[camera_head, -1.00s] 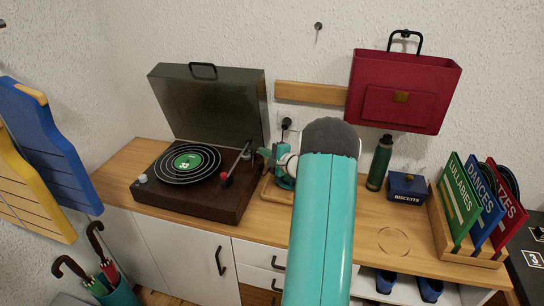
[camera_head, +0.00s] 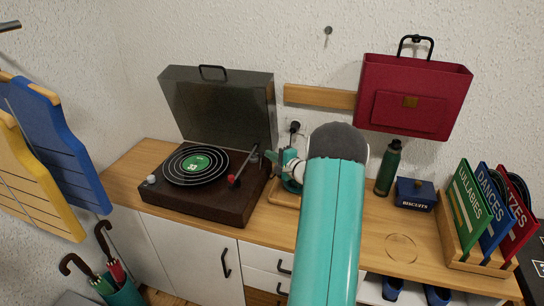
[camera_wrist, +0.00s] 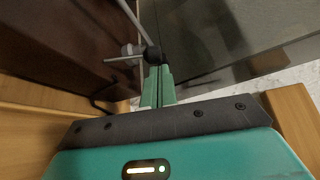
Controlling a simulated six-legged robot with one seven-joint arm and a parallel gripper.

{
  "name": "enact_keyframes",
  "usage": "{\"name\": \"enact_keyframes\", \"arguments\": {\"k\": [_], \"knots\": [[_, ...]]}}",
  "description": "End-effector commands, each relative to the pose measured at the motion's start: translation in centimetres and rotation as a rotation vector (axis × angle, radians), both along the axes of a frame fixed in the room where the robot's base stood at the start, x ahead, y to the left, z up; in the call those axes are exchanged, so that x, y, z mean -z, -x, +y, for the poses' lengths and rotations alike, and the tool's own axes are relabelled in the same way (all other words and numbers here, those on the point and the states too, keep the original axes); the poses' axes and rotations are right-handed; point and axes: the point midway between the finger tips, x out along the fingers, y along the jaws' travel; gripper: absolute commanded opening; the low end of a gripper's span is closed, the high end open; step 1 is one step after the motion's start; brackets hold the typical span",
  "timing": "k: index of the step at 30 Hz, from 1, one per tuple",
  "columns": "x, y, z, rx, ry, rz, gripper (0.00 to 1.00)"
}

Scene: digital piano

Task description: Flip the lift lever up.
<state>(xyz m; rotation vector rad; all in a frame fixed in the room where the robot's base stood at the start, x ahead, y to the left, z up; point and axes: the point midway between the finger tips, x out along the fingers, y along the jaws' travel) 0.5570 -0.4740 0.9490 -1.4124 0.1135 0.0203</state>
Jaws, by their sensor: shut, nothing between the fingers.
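The record player (camera_head: 205,197) stands on the wooden cabinet with its grey lid raised. A green-labelled record (camera_head: 196,163) lies on it, and the tonearm (camera_head: 243,167) runs along its right side. My gripper (camera_head: 270,156) is shut and empty at the player's right edge, by the tonearm's rear end. In the wrist view, my closed green fingers (camera_wrist: 158,72) point at a black round end (camera_wrist: 153,55) on the silver tonearm tube (camera_wrist: 132,18), very close or touching. A thin grey rod (camera_wrist: 120,61), perhaps the lift lever, sticks out left beside it. Its up or down position is unclear.
The raised lid (camera_head: 222,105) stands close behind my gripper. A green bottle (camera_head: 388,168), a blue biscuit tin (camera_head: 416,193) and a record rack (camera_head: 470,255) stand to the right. A red case (camera_head: 414,97) hangs above. The cabinet top (camera_head: 375,225) before the bottle is clear.

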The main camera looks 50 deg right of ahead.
Motion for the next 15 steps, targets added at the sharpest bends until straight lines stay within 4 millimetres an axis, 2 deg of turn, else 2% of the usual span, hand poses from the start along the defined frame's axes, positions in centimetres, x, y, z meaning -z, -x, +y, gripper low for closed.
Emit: {"name": "enact_keyframes", "arguments": {"k": [15], "knots": [[-0.14, 0.41, 0.88, -0.001, 0.129, -0.066, 0.0]]}}
